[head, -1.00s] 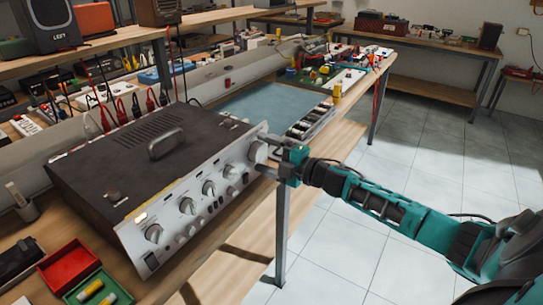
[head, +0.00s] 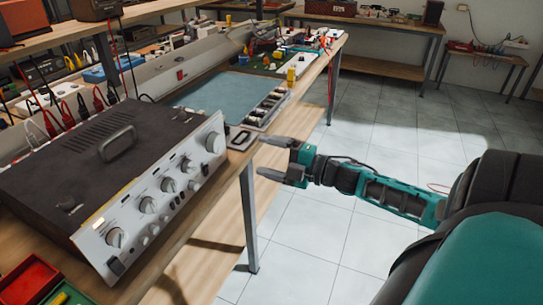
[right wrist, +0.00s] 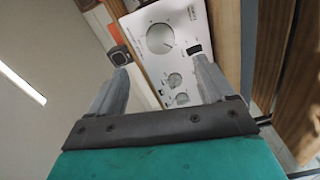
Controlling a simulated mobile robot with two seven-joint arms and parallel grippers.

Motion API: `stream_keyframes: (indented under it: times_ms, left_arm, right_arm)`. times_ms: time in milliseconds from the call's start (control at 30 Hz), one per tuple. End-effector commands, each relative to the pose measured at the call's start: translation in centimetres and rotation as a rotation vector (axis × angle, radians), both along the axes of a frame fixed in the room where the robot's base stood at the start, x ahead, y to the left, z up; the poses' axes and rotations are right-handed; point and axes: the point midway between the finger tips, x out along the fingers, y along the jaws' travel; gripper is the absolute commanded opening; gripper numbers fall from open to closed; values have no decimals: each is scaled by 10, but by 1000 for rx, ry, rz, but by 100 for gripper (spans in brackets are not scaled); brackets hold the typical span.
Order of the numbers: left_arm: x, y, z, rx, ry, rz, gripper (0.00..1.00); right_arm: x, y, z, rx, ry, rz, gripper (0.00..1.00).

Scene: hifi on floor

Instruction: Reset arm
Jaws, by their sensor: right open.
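My right gripper (head: 268,158) is open and empty in the head view, just off the front edge of the workbench, right of the hi-fi amplifier (head: 75,160). Its arm comes in from the right. The right wrist view shows both spread fingers (right wrist: 160,85) with nothing between them, and the amplifier's silver front panel (right wrist: 175,50) with its large knob beyond them. The gripper is apart from the amplifier. My left gripper is not in view.
The workbench carries a blue mat (head: 222,92), a tray of small parts (head: 268,107) and a red bin (head: 28,280). A metal table leg (head: 250,215) stands below the bench edge. The tiled floor (head: 390,130) to the right is clear.

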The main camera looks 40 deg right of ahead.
Motion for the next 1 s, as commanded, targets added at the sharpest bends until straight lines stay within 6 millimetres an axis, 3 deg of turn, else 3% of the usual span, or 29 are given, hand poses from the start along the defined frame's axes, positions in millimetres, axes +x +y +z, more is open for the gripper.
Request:
stream_keyframes:
  times_ms: [767, 867, 1000]
  left_arm:
    - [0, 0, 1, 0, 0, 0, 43]
    - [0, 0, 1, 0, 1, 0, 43]
    - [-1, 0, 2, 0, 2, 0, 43]
  right_arm:
    - [-7, -1, -3, 12, 7, -6, 82]
    - [-14, 10, -23, 94, 59, -46, 82]
    - [-40, 49, -79, 354, 236, -179, 82]
